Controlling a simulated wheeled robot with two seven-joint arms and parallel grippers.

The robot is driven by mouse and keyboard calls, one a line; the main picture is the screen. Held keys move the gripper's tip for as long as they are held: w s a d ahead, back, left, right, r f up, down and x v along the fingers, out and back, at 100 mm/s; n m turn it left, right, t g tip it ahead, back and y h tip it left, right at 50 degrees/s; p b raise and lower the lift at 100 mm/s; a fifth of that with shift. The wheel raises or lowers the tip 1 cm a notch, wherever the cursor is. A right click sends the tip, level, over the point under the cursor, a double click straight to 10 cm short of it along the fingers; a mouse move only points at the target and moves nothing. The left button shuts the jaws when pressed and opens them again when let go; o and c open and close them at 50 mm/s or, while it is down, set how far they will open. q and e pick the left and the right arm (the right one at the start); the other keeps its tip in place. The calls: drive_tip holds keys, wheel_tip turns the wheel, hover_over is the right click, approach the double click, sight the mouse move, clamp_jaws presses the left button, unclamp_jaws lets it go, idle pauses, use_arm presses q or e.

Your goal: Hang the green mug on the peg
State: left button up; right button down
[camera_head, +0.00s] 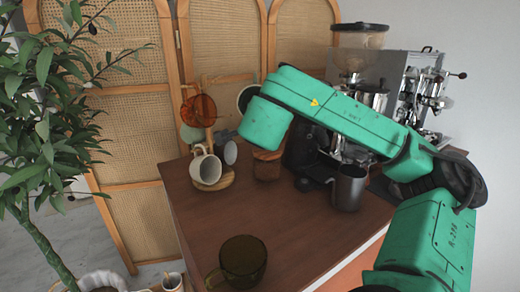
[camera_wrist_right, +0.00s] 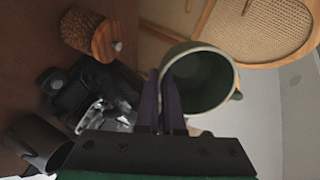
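The green mug (camera_wrist_right: 205,82), with a pale rim and dark green inside, is in the right wrist view with its mouth towards the camera. My right gripper (camera_wrist_right: 162,90) has its two fingers close together at the mug's rim, apparently pinching its wall. In the head view part of the mug (camera_head: 243,98) shows behind the end of my green right arm, raised above the cart; the gripper is hidden there. The wooden mug stand (camera_head: 222,181) stands at the cart's back left, left of and below the mug. Its pegs are mostly covered by hanging mugs. My left gripper is out of view.
An amber mug (camera_head: 198,110), a white mug (camera_head: 206,167) and a grey-blue mug (camera_head: 230,153) are at the stand. A wooden jar (camera_head: 267,166), a metal pitcher (camera_head: 348,187) and a coffee machine stand to the right. A dark glass mug (camera_head: 240,262) is at the front.

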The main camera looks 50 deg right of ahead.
use_arm(q)
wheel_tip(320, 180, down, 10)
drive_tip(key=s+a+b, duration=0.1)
drive_tip(key=b, duration=0.7)
use_arm(e)
wheel_tip(320, 180, down, 9)
use_arm(q)
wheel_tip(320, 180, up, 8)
drive_tip(key=p, duration=0.7)
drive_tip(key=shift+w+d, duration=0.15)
use_arm(e)
drive_tip(key=w+a+f, duration=0.2)
drive_tip(key=w+a, duration=0.2)
drive_tip(key=w, duration=0.4)
drive_tip(key=shift+w, duration=0.15)
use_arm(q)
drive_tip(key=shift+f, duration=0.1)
use_arm(e)
drive_tip(key=c, duration=1)
unclamp_jaws()
drive_tip(key=shift+r, duration=0.1)
